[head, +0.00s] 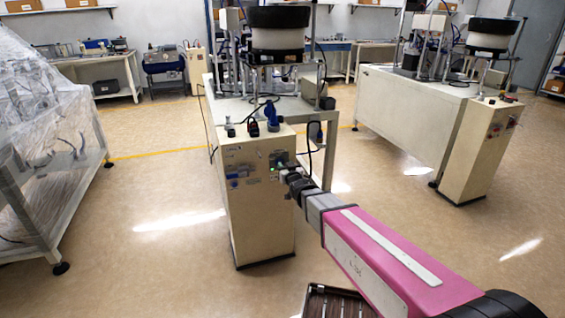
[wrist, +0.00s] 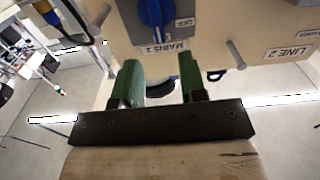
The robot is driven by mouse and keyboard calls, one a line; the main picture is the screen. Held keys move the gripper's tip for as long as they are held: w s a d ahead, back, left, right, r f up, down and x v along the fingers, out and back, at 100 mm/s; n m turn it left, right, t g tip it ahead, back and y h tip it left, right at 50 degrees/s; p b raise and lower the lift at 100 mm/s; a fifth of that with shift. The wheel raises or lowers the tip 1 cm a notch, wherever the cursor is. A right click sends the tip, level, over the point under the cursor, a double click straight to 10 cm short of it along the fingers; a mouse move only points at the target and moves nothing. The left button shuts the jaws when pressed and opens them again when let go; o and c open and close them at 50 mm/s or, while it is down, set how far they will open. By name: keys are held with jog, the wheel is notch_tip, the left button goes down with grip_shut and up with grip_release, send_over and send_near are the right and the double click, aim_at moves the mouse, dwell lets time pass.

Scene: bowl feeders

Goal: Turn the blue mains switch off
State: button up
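The blue mains switch (wrist: 157,12) is a rotary knob at the top of the wrist view, cut off by the frame edge. A "MAINS 2" label (wrist: 166,46) is below it and an "OFF" label (wrist: 185,22) is to its right. My gripper (wrist: 159,64) has two green fingers spread apart, with nothing held between them. The fingertips lie below the knob in the picture, apart from it. In the head view my gripper (head: 287,172) is at the front of the beige cabinet (head: 262,225) and hides part of its panel.
Grey pegs (wrist: 236,54) stick out of the panel beside the knob. A "LINE 2" label (wrist: 288,53) is at right. A feeder bowl (head: 278,38) stands above the cabinet's table. A second feeder cabinet (head: 475,160) is at right; a plastic-covered rack (head: 45,150) is at left.

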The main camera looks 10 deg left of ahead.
aim_at(281, 160)
jog(key=x, duration=0.5)
grip_shut()
